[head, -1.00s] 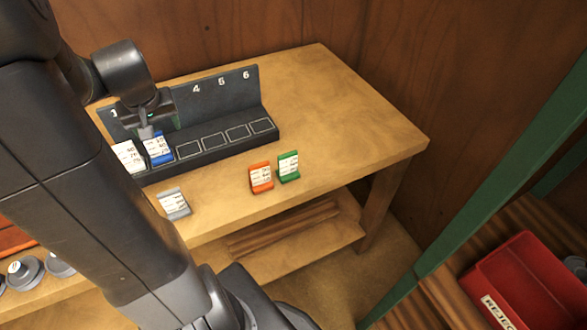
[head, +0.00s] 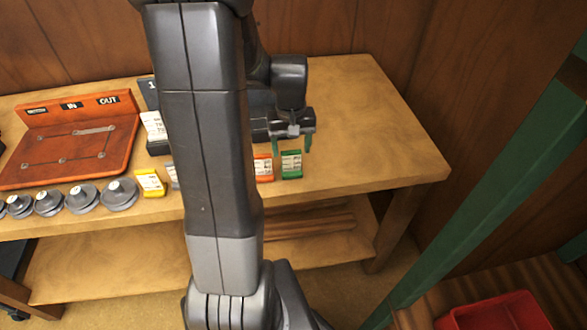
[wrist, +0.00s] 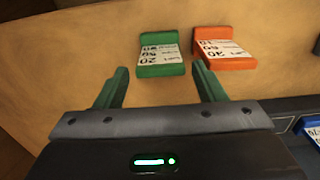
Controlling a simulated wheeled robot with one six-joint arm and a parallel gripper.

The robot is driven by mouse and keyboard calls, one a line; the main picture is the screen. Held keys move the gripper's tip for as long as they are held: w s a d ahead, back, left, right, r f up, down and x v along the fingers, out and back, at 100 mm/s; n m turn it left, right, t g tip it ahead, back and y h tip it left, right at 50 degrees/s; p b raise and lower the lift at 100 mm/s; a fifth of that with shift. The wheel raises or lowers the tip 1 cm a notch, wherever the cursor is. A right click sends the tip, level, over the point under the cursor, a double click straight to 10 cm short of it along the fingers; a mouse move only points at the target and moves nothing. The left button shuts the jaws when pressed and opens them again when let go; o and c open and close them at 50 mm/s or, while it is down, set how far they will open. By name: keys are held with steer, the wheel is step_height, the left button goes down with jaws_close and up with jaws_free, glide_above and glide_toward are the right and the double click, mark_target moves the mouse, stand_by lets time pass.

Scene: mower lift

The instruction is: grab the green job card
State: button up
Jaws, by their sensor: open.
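The green job card (head: 291,165), a small green holder with a white printed face, stands on the wooden table near its front edge. In the wrist view the green card (wrist: 160,56) lies ahead of the fingers, roughly between their lines. My gripper (head: 291,148) is open and empty, its two green fingers pointing down just behind and above the card. In the wrist view my gripper (wrist: 160,80) shows both fingertips apart, with a gap between them and the card.
An orange card (head: 264,168) stands close beside the green one, on its left. A yellow card (head: 150,182) and several grey pulleys (head: 84,197) sit further left. My arm hides much of the dark numbered rack (head: 260,112). The table right of the green card is clear.

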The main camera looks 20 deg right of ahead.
mark_target(291, 170)
steer(key=shift+f, duration=3.5)
steer(key=c, duration=0.8)
steer(key=shift+o, duration=0.2)
steer(key=shift+r, duration=0.15)
